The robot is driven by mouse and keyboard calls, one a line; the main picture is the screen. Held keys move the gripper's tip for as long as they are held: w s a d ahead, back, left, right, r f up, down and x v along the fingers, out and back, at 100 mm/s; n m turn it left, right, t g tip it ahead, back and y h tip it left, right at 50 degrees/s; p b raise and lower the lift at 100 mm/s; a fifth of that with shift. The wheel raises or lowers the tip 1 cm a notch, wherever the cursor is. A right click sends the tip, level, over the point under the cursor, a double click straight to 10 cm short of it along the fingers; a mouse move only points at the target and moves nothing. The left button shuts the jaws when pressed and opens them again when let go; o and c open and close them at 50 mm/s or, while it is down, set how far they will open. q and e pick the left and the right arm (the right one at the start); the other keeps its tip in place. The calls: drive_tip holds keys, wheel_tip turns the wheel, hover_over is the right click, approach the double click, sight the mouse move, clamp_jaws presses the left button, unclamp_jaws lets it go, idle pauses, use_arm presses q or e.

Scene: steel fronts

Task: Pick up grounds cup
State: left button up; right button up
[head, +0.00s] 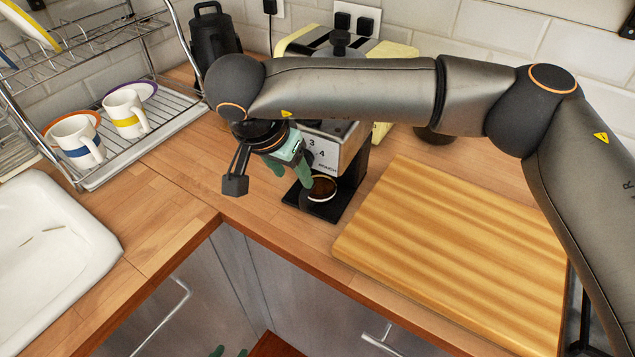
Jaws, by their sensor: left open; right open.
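The grounds cup (322,190) has a pale rim and is filled with dark brown grounds. It stands on the black base (335,207) of the coffee grinder (335,143). My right gripper (291,175) has green fingers, is open, and reaches down just left of the cup. One finger is close to the cup's rim; I cannot tell if they touch. My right arm hides much of the grinder. My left gripper (230,352) shows only its green fingertips at the bottom edge, apart and empty, below the counter top.
A wooden board (455,255) lies right of the grinder. A steel dish rack (150,130) with striped mugs (125,115) and plates stands at the left, above a white sink (50,240). A black jug (212,40) is behind. The counter left of the grinder is clear.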

sight(306, 190)
drive_tip(key=x, duration=0.1)
drive_tip(key=p+x, duration=0.1)
drive_tip(key=x, duration=0.3)
drive_tip(key=shift+s+d, duration=0.25)
drive_tip(key=shift+d, duration=0.1)
drive_tip(key=shift+w+f, duration=0.15)
drive_tip(key=shift+f, duration=0.25)
drive_tip(key=shift+r, duration=0.1)
drive_tip(key=c, duration=0.7)
drive_tip(key=shift+d, duration=0.1)
clamp_jaws()
drive_tip(key=shift+w, duration=0.1)
